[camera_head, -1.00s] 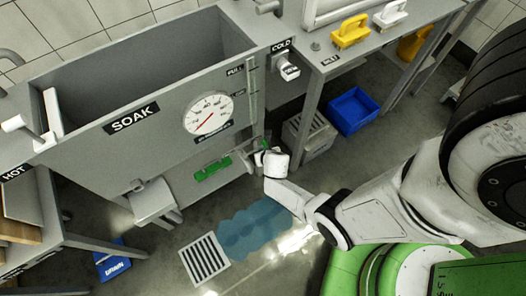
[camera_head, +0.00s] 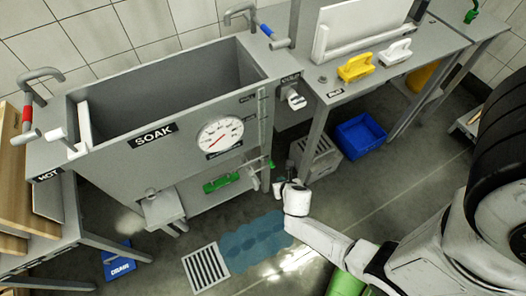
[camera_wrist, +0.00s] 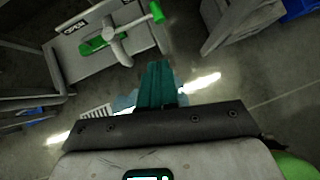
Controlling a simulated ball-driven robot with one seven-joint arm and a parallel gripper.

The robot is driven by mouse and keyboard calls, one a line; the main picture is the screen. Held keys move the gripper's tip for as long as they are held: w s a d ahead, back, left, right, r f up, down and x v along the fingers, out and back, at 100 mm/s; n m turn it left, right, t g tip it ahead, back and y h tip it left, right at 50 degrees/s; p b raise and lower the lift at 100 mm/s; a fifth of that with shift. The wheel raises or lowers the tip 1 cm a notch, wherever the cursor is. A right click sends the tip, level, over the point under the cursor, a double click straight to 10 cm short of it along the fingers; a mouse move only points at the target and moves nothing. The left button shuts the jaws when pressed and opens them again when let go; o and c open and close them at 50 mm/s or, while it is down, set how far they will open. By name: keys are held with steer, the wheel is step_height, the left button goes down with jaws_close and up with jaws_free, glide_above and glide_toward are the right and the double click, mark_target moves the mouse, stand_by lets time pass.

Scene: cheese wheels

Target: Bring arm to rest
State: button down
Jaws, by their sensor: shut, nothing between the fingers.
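My white arm (camera_head: 333,240) reaches in from the right in the head view, low in front of the grey SOAK sink (camera_head: 170,160). My gripper (camera_head: 281,181) is at its end, near the sink's right leg and the green valve handle, small and partly hidden by the wrist. In the wrist view the dark green fingers (camera_wrist: 157,84) are together with nothing between them. The green OPEN valve handle (camera_wrist: 110,40) is beyond the fingertips, apart from them.
A wet blue patch (camera_head: 255,243) and a floor drain grate (camera_head: 206,267) lie below the arm. A blue crate (camera_head: 360,136) and a grey crate (camera_head: 316,155) stand under the right table. A yellow-handled tool (camera_head: 356,67) sits on top. Open floor lies between.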

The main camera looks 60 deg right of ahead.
steer(key=shift+r, duration=0.1)
step_height(320, 180, up, 7)
steer(key=m+g, duration=0.1)
steer(key=m, duration=0.8)
steer(key=s+a+r+m+g+y, duration=0.1)
steer(key=s+a+r+m+y, duration=0.1)
steer(key=a+r+m, duration=0.5)
steer(key=s+a+r+m+g+y, duration=0.2)
steer(key=s+a+r+m+y, duration=0.1)
steer(key=a+r+m, duration=0.4)
step_height(320, 180, up, 3)
steer(key=m, duration=0.3)
steer(key=shift+s+a+m+y, duration=0.2)
steer(key=shift+a+m+y, duration=0.1)
steer(key=shift+m, duration=0.1)
steer(key=shift+d+f, duration=0.1)
